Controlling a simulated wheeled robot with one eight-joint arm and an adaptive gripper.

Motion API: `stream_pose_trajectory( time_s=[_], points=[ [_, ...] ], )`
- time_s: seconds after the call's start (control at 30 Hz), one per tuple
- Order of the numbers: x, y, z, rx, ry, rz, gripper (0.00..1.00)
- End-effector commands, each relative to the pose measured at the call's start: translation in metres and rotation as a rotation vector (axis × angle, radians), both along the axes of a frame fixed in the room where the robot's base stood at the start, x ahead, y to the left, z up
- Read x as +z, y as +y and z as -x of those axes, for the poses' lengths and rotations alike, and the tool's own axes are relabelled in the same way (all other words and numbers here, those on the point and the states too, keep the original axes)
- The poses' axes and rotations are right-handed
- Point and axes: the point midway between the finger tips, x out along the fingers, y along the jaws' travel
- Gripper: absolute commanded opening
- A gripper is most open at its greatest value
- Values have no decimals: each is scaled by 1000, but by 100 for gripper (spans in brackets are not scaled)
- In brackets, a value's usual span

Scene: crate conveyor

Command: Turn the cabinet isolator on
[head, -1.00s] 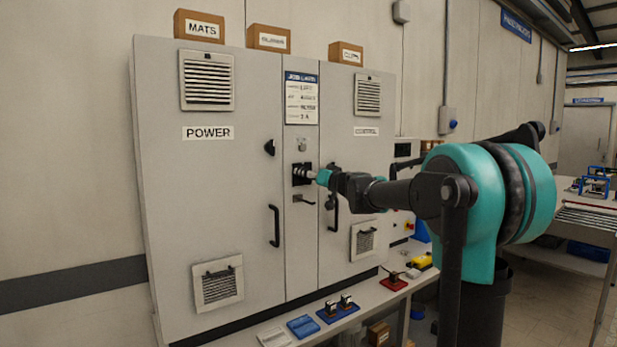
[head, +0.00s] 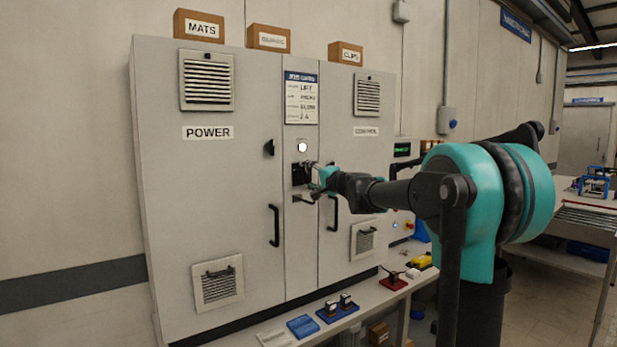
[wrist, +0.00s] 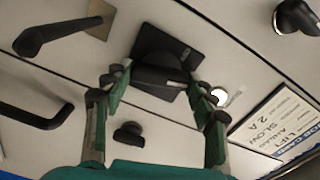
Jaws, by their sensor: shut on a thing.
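The cabinet isolator (head: 298,172) is a black rotary handle on a dark square plate in the cabinet's narrow middle panel. In the wrist view the isolator's handle (wrist: 158,77) lies between the green fingers, with part of its plate showing behind. My gripper (head: 313,175) is at the isolator and shut on its handle; in the wrist view my gripper (wrist: 160,85) has one finger at each end of the handle. The round lamp (head: 302,147) above the isolator is lit white, and the lamp (wrist: 219,97) also glows in the wrist view.
A black lever handle (head: 303,198) sits just below the isolator. Door handles (head: 274,226) and a black knob (head: 269,148) stand out nearby. A job card (head: 301,98) hangs above. A low bench (head: 362,317) with small items runs along the cabinet's front.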

Motion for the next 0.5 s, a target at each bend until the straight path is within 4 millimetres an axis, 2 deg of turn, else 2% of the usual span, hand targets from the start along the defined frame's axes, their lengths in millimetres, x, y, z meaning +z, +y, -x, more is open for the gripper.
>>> stream_pose_trajectory(
  time_s=[0.5],
  points=[
    [-1, -1, 0, -1, 139, -205, 28]
  ],
)
